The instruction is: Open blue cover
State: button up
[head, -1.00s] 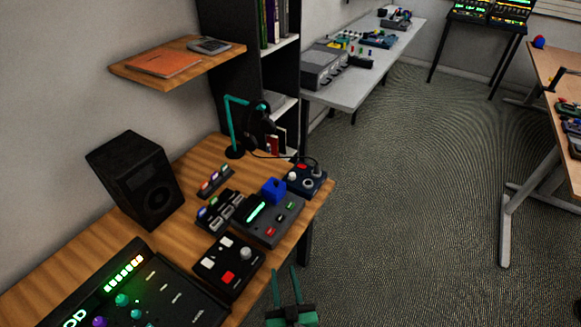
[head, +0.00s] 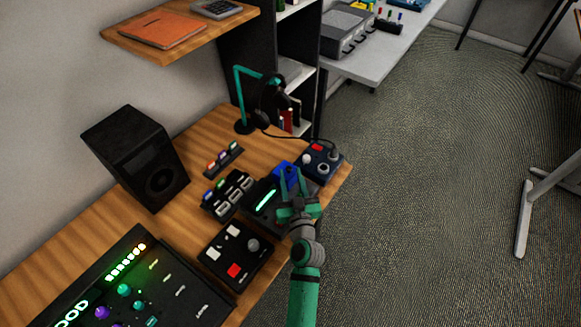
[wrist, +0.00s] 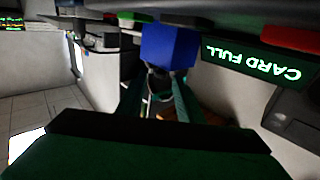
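The blue cover (head: 286,170) is a small blue box on the dark device with a lit green display (head: 265,201), near the right edge of the wooden desk. In the wrist view the blue cover (wrist: 170,46) appears just beyond my fingertips, with its faces closed toward me. My gripper (head: 293,172) has its two green fingers apart, with nothing between them, and partly overlaps the cover in the head view. The wrist view also shows my gripper (wrist: 158,78) open. I cannot tell whether a finger touches the cover. The display (wrist: 252,60) reads "CARD FULL".
A navy box with a red button and knobs (head: 320,162) stands right behind the device. A black box with a red button (head: 236,255) stands in front, and a row of card slots (head: 228,194) to the left. Open floor lies right of the desk.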

aim_at(289, 170)
jog(key=shift+w+a, duration=0.2)
jog(key=shift+w, duration=0.8)
jog(key=shift+w+a, duration=0.15)
jog(key=shift+w, duration=0.85)
